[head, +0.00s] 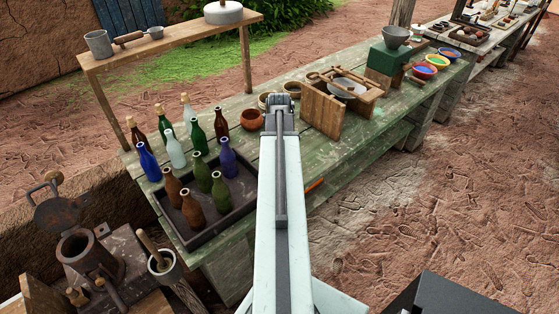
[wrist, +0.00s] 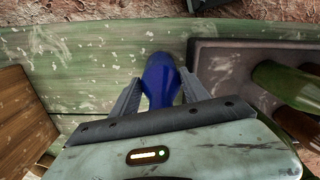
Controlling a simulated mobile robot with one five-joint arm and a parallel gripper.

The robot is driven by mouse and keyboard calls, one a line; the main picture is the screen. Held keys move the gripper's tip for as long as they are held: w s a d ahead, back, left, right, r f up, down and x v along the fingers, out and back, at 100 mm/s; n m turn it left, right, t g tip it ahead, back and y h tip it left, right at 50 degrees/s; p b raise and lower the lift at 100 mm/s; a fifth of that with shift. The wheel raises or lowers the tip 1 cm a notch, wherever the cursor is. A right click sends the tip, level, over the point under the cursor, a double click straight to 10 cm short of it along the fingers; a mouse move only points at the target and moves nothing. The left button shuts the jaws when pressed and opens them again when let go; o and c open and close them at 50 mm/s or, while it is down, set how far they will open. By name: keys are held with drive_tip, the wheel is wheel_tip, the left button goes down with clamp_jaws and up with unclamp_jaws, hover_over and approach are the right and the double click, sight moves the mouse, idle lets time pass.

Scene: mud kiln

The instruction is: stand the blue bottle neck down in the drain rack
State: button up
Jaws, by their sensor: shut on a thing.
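A blue bottle (wrist: 160,76) is between the two fingers of my gripper (wrist: 160,90) in the wrist view, and the fingers are shut on it. Its lower part is hidden by the gripper body. In the head view my gripper (head: 281,108) is over the green bench, right of the bottle tray, and my arm hides the held bottle. Another blue bottle (head: 148,162) stands at the left end of the bench, and a violet-blue one (head: 228,158) stands at the tray's back right. I cannot tell which thing is the drain rack.
A dark tray (head: 222,226) holds several brown and green bottles; its edge (wrist: 199,62) is just right of the held bottle in the wrist view. A wooden stand (head: 322,108) with a bowl is right of my gripper. A brown pot (head: 251,119) stands left of it.

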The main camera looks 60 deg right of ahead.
drive_tip(key=o, duration=1.5)
drive_tip(key=shift+c, duration=0.2)
wheel_tip(320, 180, up, 13)
drive_tip(key=p, duration=1.2)
drive_tip(key=shift+f+p, duration=0.2)
drive_tip(key=shift+p, duration=0.2)
drive_tip(key=shift+f, duration=0.1)
